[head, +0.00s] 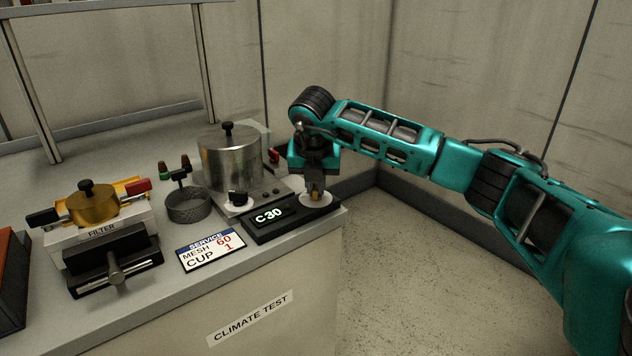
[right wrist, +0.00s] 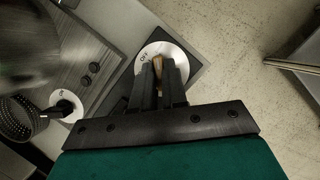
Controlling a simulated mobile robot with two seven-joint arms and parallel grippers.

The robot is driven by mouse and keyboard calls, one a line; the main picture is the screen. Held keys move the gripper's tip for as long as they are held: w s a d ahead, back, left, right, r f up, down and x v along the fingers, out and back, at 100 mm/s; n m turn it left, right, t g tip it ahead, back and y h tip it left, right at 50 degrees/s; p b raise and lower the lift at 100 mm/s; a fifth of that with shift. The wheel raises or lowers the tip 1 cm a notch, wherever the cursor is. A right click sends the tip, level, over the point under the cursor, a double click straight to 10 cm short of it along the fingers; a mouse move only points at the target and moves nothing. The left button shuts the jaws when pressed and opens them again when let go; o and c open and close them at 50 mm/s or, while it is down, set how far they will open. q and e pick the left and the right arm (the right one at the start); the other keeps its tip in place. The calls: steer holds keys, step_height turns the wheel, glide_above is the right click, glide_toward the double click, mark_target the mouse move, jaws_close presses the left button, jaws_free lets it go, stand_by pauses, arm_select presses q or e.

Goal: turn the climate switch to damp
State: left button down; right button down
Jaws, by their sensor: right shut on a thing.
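The climate switch is a knob on a white round dial (head: 316,200) at the right end of a black panel (head: 268,228) with a lit display reading "C30". My right gripper (head: 315,190) comes down from above and is shut on the knob. In the right wrist view the dial (right wrist: 178,50) shows between and around the fingers (right wrist: 158,80), with the letters "OFF" partly readable on it. The knob (right wrist: 158,66) is a brownish piece between the fingers, mostly covered. Which mark it points to cannot be told. My left gripper is not in view.
Left of the panel stand a metal pot (head: 228,160), a second dial with a black knob (head: 238,200), a mesh cup (head: 188,206) and a filter unit (head: 100,235). A service card (head: 210,250) lies in front. Floor is free beyond the bench's right edge.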

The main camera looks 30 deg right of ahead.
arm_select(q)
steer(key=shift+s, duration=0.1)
arm_select(e)
steer(key=shift+m, duration=0.6)
steer(key=c, duration=1.2)
jaws_free()
steer(key=shift+o, duration=0.2)
steer(key=shift+r, duration=0.1)
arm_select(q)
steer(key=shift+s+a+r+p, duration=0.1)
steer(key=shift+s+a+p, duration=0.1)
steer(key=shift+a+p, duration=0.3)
arm_select(e)
steer(key=v, duration=1.2)
steer(key=shift+a+r, duration=0.3)
steer(key=shift+r, duration=0.05)
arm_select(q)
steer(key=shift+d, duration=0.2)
